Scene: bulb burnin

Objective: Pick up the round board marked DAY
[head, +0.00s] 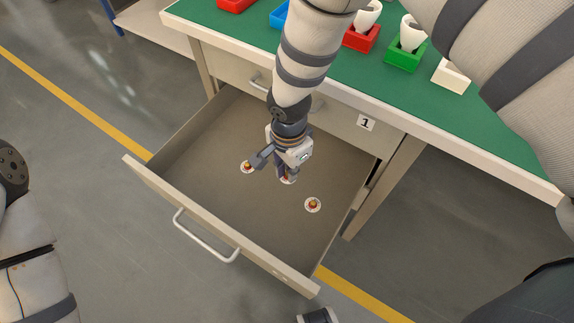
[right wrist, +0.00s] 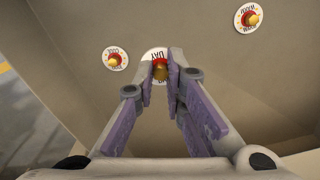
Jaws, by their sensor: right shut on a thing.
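The round board marked DAY (right wrist: 152,54) is white with a red ring and a brass-coloured knob in the middle. It appears to lie on the drawer floor; a small part of it shows in the head view (head: 289,181). My right gripper (right wrist: 168,72) is shut on its knob from above, with purple-padded fingers on both sides. The fingers hide part of the disc. In the head view my right gripper (head: 282,172) reaches down into the open drawer (head: 215,200).
Two similar round boards lie in the drawer, one to the left (head: 247,166) and one to the right (head: 313,204). The drawer walls surround them. The green bench top (head: 345,75) above carries coloured trays, two with white bulbs.

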